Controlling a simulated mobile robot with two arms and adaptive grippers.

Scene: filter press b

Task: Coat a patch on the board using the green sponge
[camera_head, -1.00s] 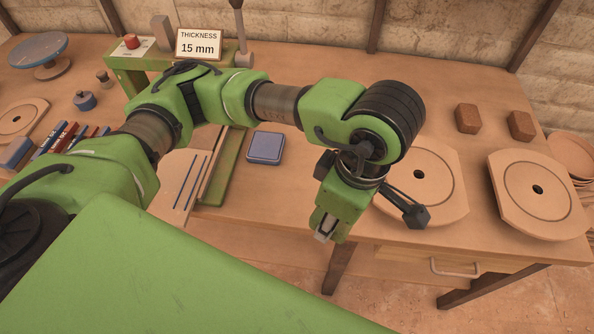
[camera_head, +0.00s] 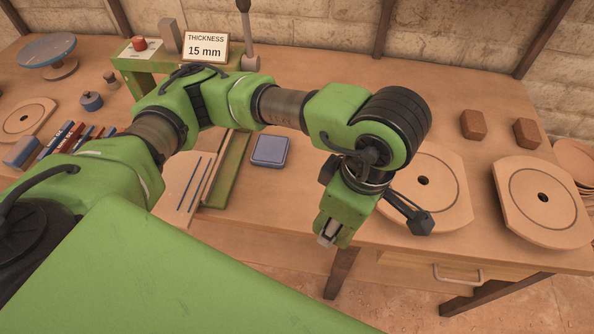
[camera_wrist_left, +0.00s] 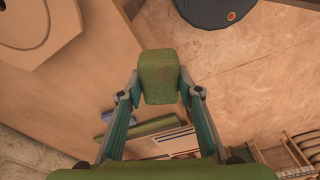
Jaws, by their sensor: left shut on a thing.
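My left gripper (camera_head: 328,238) points down past the front edge of the table in the head view. In the left wrist view it is shut on the green sponge (camera_wrist_left: 158,77), a block held between the two fingertips with floor and table edge behind it. The sponge cannot be made out in the head view. Two pale boards with a round groove and a dark centre hole lie on the table: a middle board (camera_head: 452,205) partly behind my wrist, and a right board (camera_head: 560,221). I cannot tell which board the task means. My right gripper is not in view.
A blue-grey pad (camera_head: 270,151) lies beside a green rail (camera_head: 229,171). Two brown blocks (camera_head: 473,125) stand at the back right. A sign (camera_head: 206,47) reads "THICKNESS 15 mm". Several tools and another holed board (camera_head: 25,119) are at left. The table has a drawer handle (camera_head: 458,275).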

